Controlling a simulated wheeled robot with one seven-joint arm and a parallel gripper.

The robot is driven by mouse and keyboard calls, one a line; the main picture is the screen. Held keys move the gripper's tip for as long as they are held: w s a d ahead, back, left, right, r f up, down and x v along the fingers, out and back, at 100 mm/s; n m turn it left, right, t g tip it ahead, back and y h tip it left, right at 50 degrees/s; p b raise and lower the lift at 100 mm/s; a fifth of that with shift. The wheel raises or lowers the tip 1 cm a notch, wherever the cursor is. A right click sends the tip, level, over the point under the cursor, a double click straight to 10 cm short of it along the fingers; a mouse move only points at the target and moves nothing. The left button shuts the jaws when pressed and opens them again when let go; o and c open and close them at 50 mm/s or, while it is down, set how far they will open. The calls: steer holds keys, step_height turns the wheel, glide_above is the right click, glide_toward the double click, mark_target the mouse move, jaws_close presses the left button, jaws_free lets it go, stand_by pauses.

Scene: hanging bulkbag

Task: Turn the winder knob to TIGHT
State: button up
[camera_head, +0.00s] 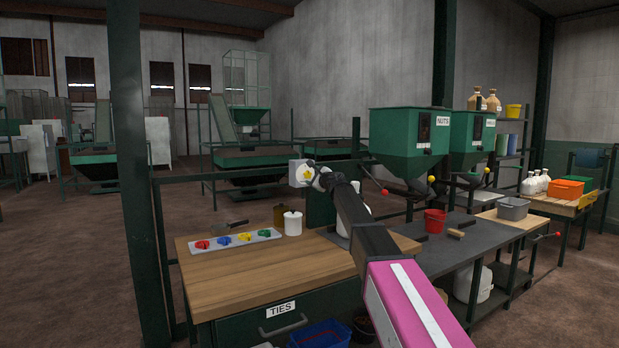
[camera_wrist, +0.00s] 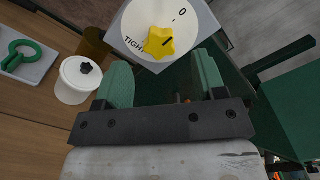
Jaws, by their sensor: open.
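The winder knob (camera_wrist: 159,42) is a yellow star-shaped knob on a round white dial (camera_wrist: 145,17) with a grey square backing. The dial reads TIGHT at its lower left and 0 at its upper right. A dark mark on the knob lies on its right side, away from TIGHT. In the head view the knob (camera_head: 307,173) shows just left of my gripper (camera_head: 322,177). In the wrist view my gripper (camera_wrist: 163,80) has its two green fingers spread, with nothing between them. The knob is ahead of the fingertips, apart from them.
A white lidded pot (camera_head: 292,222) and a tray (camera_head: 236,240) with coloured ties stand on the wooden bench (camera_head: 260,268), below and left of the knob. Green hoppers (camera_head: 409,136) and a red bucket (camera_head: 435,221) are to the right. A green post (camera_head: 140,170) stands at the left.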

mark_target(309, 175)
steer(key=x, duration=0.4)
steer(key=c, duration=0.9)
